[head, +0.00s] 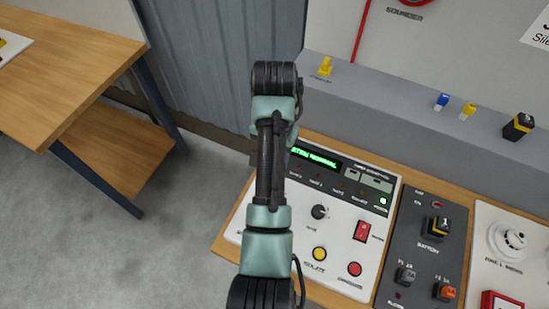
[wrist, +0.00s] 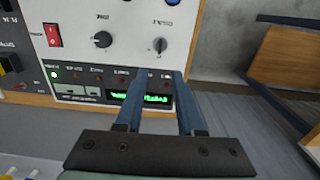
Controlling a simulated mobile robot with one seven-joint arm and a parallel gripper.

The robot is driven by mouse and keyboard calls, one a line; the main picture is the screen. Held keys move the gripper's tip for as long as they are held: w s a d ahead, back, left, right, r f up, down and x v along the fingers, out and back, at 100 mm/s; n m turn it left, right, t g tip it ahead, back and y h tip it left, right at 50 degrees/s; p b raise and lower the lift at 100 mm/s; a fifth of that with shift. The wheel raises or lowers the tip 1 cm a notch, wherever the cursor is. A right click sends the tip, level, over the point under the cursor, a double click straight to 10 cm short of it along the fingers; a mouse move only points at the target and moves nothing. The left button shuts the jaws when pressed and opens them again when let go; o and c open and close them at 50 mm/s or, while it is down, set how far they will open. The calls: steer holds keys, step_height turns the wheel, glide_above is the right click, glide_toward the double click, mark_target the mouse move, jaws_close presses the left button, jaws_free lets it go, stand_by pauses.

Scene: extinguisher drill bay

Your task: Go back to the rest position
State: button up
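My gripper (wrist: 156,102) shows in the wrist view with its two blue fingers apart and nothing between them. It hangs over the display edge of the white fire control panel (wrist: 122,30). In the head view my arm reaches up the middle of the picture and hides the gripper's fingers and the left part of the white panel (head: 334,262). The panel's green display (head: 317,156) is lit and reads "SYSTEM NORMAL". A green lamp (head: 383,201) is also lit on it.
A grey battery panel (head: 420,262) and a white detector board (head: 490,223) lie to the right. A grey ledge (head: 400,108) behind holds a yellow part (head: 325,66), small blue and yellow pieces and a black battery (head: 518,127). A wooden table (head: 70,60) stands at left, with open floor before it.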

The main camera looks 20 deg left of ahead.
stand_by(0.4)
steer(key=w+d+r+t+y+b, duration=0.15)
steer(key=w+r+t, duration=0.3)
steer(key=r, duration=0.55)
steer(key=w+d+r+t, duration=0.2)
steer(key=w+r+t, duration=0.25)
steer(key=r, duration=0.45)
steer(key=w+d+r+t+y, duration=0.15)
steer(key=w+r+t, duration=0.35)
steer(key=r, duration=0.5)
steer(key=s+d+r+t+h, duration=0.1)
steer(key=s+d+r+t, duration=0.2)
steer(key=s+r, duration=0.3)
steer(key=s+d+r+t+h+b, duration=0.1)
steer(key=s+d+r+t, duration=0.2)
steer(key=r, duration=0.8)
steer(key=s+d+r+t+h, duration=0.1)
steer(key=s+d+r+t, duration=0.2)
steer(key=s+r+t, duration=0.4)
steer(key=s+r, duration=0.2)
steer(key=s, duration=0.2)
steer(key=shift+b, duration=0.3)
steer(key=shift+r, duration=0.1)
